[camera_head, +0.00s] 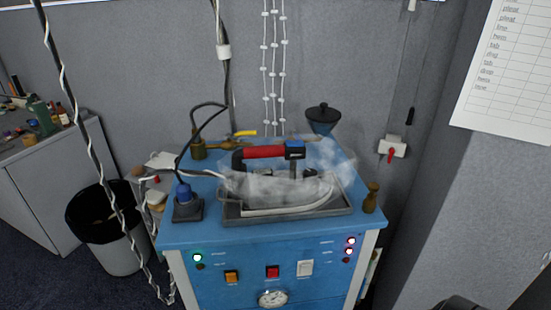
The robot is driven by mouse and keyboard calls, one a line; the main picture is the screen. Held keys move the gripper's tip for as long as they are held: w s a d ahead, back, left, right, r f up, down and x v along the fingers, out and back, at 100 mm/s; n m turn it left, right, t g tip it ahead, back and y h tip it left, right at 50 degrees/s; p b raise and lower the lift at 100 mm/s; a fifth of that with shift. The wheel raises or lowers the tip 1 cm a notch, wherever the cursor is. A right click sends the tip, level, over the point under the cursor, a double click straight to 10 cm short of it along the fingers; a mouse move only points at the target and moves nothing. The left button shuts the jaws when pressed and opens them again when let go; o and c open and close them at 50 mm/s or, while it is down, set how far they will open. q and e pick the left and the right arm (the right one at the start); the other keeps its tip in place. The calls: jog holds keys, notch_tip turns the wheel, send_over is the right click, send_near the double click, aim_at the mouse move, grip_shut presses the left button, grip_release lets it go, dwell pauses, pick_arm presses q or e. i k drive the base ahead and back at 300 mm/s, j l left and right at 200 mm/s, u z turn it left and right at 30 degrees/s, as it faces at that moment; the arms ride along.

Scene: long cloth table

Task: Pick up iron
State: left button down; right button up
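The iron (265,152) has a red handle with a blue part at its right end and a dark frame. It rests on a grey metal tray (240,216) on top of a blue station (190,236). White steam or a translucent cloud surrounds its body and partly hides its outline. No gripper is near the iron. My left gripper is not in view. Only a dark rounded edge shows at the bottom right, and I cannot tell what it is.
A blue-topped plug unit (186,208) with a cable stands left of the tray. A brass piece (371,197) stands right of it, and a dark-lidded funnel (323,118) behind. A bin (110,245) and twisted cables (85,130) are at left. Grey walls close the back and right.

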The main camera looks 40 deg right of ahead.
aim_at(292, 154)
jog(key=z, duration=1.15)
